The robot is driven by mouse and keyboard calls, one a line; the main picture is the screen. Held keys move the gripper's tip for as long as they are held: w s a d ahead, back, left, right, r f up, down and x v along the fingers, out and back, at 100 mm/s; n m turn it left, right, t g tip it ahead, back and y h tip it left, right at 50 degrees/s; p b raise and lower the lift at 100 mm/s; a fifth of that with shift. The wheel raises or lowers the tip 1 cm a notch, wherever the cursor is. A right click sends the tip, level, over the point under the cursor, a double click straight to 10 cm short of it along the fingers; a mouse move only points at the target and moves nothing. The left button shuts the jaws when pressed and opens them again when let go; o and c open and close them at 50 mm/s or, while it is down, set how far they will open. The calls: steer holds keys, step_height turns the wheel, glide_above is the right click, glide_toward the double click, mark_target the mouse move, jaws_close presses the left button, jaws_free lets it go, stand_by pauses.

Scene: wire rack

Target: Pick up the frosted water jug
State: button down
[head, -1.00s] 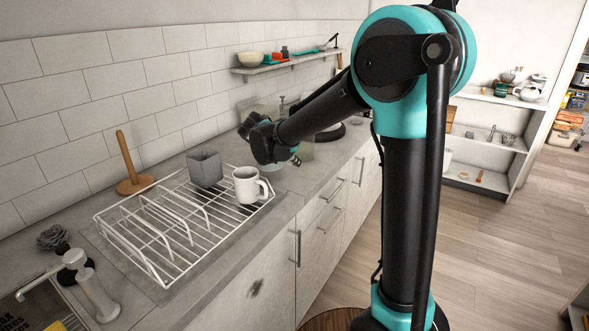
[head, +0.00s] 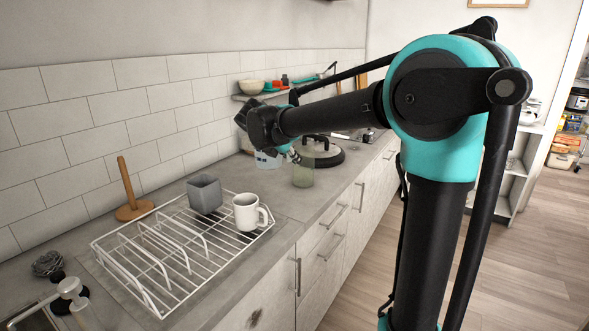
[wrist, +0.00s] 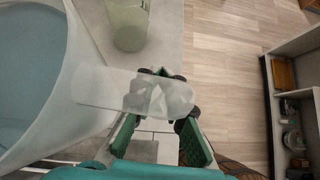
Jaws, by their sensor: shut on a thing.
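The frosted water jug (wrist: 55,110) fills the left of the wrist view, with pale blue water inside and a translucent handle (wrist: 105,88) reaching right. In the head view only a small bluish part of the jug (head: 267,160) shows below my wrist. My gripper (wrist: 162,76) is shut on the handle, with its fingers around it. In the head view, my gripper (head: 293,156) is small and partly hidden by the arm. I cannot tell whether the jug's base touches the counter.
A greenish glass (head: 303,173) stands close to the right of the jug, and it also shows in the wrist view (wrist: 128,25). A black-rimmed lidded pan (head: 325,153) is behind. A wire rack (head: 170,268) holds a white mug (head: 246,212) and grey cup (head: 204,194). A wooden holder (head: 130,190) stands left.

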steer(key=shift+r, duration=2.4)
steer(key=shift+r, duration=0.1)
steer(key=shift+s, duration=0.1)
